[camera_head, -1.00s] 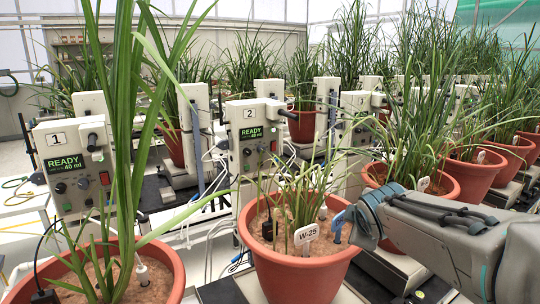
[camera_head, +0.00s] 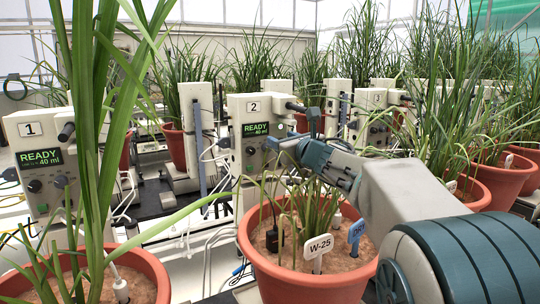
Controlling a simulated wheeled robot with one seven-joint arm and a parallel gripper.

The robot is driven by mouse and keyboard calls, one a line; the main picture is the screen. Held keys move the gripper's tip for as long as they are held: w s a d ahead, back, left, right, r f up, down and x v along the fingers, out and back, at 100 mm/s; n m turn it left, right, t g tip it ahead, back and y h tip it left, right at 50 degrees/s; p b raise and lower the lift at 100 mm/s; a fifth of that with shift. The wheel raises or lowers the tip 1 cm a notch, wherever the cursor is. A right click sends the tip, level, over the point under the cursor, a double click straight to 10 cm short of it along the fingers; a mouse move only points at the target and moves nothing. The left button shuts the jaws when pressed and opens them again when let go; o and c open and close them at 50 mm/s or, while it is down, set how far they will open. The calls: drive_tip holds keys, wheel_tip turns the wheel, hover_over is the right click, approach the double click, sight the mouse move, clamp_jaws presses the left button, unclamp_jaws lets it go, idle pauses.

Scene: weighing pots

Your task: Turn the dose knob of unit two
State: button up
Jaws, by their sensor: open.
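Unit two (camera_head: 235,114) is a cream box marked with a 2, standing behind the middle pot. Its green display (camera_head: 256,129) reads READY and 40 ml. A dark round knob (camera_head: 250,151) shows below the display; I cannot read any label that marks it as the dose knob. My gripper (camera_head: 291,130) is open and empty, close to the right side of the unit's front panel. One finger reaches toward the panel right of the display and another stands up further right. The fingers hide the panel's right part. I cannot tell whether they touch it.
The pot labelled W-25 (camera_head: 303,287) stands below my arm, its leaves close under the gripper. A blue tag (camera_head: 357,231) stands in its soil. More potted plants (camera_head: 476,194) crowd the right.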

drive_tip(key=b, duration=0.1)
approach(268, 148)
drive_tip(key=shift+p+x, duration=0.7)
drive_tip(key=shift+x, duration=3.3)
clamp_jaws()
